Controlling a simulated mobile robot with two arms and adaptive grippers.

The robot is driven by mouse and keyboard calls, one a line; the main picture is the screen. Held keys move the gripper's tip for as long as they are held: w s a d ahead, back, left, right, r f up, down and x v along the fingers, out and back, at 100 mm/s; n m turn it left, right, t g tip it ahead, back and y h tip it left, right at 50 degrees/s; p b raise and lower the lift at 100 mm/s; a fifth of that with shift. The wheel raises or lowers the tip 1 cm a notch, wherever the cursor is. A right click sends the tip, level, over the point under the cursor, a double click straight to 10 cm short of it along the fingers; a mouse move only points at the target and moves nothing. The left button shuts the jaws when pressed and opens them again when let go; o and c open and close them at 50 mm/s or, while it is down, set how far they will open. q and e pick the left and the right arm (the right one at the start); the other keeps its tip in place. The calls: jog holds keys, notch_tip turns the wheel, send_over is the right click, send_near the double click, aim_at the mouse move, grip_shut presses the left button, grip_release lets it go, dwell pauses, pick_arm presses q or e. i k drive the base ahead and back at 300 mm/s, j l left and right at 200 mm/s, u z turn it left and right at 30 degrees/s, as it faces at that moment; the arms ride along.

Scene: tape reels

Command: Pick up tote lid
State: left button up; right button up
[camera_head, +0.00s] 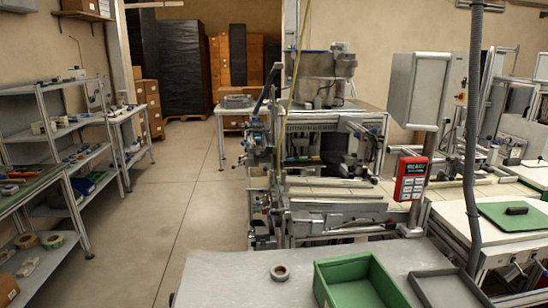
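A green open tote (322,284) stands on the grey table at the bottom middle, and its inside looks empty. A flat dark grey piece with a raised rim (452,293) lies just right of the tote; it looks like the tote lid, turned rim up. The picture's bottom edge cuts off both the tote and this piece. Neither of my grippers is in view.
A tape reel (280,272) lies on the grey table (225,283) left of the tote. A machine stands behind the table, with a red device (411,178) above it. A grey hose (473,130) hangs near the grey piece. Shelves (75,150) stand at left.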

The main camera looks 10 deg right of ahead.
aim_at(511, 216)
jog(key=z, duration=1.75)
